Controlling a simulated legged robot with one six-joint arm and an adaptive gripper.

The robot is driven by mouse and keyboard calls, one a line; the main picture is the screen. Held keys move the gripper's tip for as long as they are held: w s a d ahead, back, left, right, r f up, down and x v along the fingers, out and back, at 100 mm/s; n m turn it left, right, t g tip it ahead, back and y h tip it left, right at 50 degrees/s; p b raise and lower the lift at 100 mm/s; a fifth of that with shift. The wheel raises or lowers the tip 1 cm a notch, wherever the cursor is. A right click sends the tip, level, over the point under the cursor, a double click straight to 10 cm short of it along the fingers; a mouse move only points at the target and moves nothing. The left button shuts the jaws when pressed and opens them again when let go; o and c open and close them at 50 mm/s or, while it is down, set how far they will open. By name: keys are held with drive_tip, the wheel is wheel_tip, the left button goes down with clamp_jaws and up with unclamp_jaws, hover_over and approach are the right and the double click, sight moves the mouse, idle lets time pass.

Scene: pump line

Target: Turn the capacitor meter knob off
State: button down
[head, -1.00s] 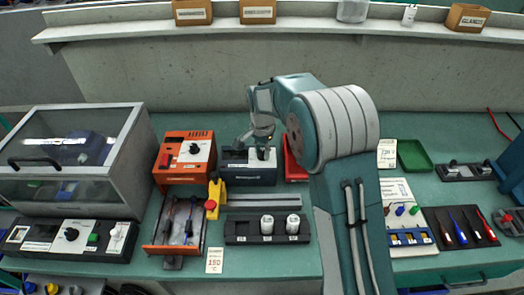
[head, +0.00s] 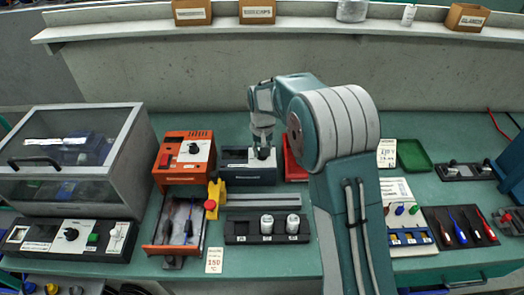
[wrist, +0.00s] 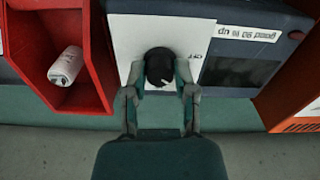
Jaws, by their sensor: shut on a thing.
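The capacitor meter (head: 240,172) is a dark blue-grey box at the back middle of the bench. In the wrist view its white panel (wrist: 195,35) carries a black knob (wrist: 159,67) with a white pointer mark, and the word OFF is printed beside it. A dark display and a "good 90 % up" label show upside down next to the panel. My gripper (wrist: 160,88) is shut on the knob, with one finger on each side. In the head view my gripper (head: 263,150) is over the meter's right part and hides some of it.
A red bin (wrist: 65,95) with a white capacitor stands beside the meter. An orange unit (head: 185,157) is on its other side. A yellow block with a red button (head: 213,198) and a black tray with two capacitors (head: 267,228) lie in front.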

drive_tip(key=n, duration=0.3)
drive_tip(key=shift+w+n, duration=0.1)
drive_tip(key=shift+n, duration=2.2)
drive_tip(key=shift+c, duration=2.1)
unclamp_jaws()
drive_tip(key=shift+f, duration=0.1)
wheel_tip(320, 180, up, 12)
